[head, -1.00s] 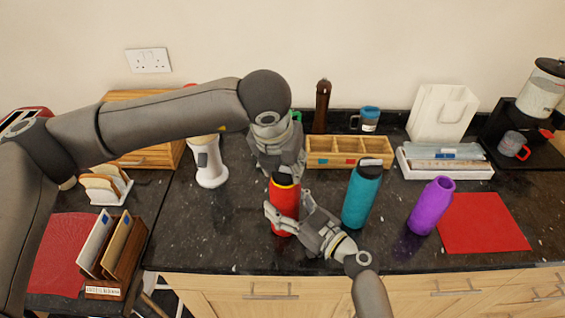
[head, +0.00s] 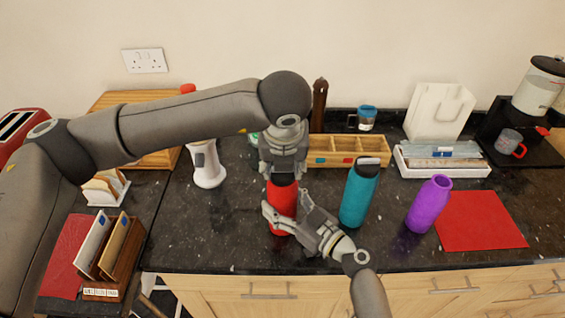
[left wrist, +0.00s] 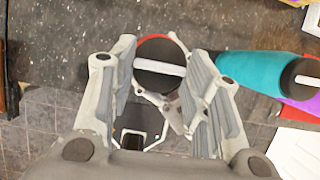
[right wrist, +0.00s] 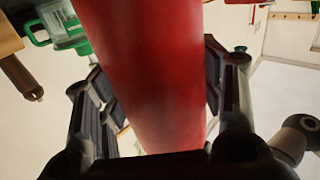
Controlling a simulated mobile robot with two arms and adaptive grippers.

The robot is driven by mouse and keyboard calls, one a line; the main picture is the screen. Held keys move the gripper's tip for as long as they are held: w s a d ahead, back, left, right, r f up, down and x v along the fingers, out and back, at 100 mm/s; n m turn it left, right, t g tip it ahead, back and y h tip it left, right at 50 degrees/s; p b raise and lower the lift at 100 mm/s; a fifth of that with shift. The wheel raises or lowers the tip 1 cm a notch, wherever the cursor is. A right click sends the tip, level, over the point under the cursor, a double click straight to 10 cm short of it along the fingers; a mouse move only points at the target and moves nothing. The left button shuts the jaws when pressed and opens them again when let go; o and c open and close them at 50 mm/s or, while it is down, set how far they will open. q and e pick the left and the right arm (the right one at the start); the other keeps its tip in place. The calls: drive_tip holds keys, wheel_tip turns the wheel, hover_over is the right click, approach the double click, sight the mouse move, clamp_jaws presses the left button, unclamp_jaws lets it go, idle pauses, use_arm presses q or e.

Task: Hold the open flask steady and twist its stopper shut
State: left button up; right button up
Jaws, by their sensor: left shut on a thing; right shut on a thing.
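A red flask (head: 283,205) stands upright near the counter's front, left of a teal flask. My right gripper (head: 283,220) is shut around its body; in the right wrist view the red body (right wrist: 147,75) fills the space between the fingers. A round black stopper with a pale bar (left wrist: 160,64) sits at the flask's top in the left wrist view. My left gripper (head: 283,176) comes down from above and is shut on the stopper, mostly hiding it in the head view. How far it is screwed in cannot be told.
A capped teal flask (head: 359,195) stands close right of my right gripper. A wooden divided box (head: 345,150) is behind, a white device (head: 207,165) to the left. The counter's front edge is close.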

use_arm(q)
drive_tip(key=shift+w, duration=0.1)
drive_tip(key=o, duration=1)
drive_tip(key=shift+o, duration=0.2)
drive_tip(key=v, duration=1.2)
use_arm(e)
drive_tip(key=o, duration=1.4)
drive_tip(key=shift+c, duration=0.2)
